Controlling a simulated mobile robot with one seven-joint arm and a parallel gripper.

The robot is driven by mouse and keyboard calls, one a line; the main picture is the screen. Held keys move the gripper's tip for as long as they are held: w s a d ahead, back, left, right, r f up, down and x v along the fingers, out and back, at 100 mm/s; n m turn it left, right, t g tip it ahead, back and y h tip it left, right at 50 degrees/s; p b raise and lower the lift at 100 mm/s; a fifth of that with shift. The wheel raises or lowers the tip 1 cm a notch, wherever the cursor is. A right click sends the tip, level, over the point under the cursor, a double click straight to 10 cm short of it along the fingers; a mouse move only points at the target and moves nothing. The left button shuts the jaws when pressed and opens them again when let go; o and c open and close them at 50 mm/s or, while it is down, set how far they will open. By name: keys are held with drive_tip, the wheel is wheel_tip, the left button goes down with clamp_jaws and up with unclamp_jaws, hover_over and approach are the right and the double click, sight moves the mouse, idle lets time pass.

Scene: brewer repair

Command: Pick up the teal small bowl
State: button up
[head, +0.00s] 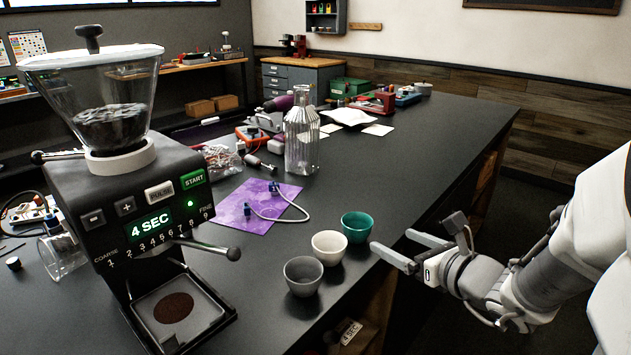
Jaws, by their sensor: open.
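The teal small bowl (356,227) stands upright on the dark table near its right edge. It is the farthest of three small bowls in a row and looks empty. My gripper (403,247) is to the right of the teal bowl, at the table's edge. Its two fingers point left and are apart, with nothing between them. The gripper appears clear of the bowl; its exact height above the table is hard to tell.
A white bowl (329,248) and a grey bowl (303,276) stand just nearer than the teal one. A coffee grinder (150,215) fills the left.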

sight(349, 218)
drive_tip(key=b+x, duration=0.3)
drive_tip(key=x, duration=1.1)
drive_tip(key=shift+w+a+f, duration=0.1)
drive_tip(key=shift+w+a, duration=0.1)
drive_tip(key=shift+a, duration=0.05)
drive_tip(key=shift+c, duration=0.2)
drive_tip(key=c, duration=0.9)
drive_tip(key=shift+c, duration=0.5)
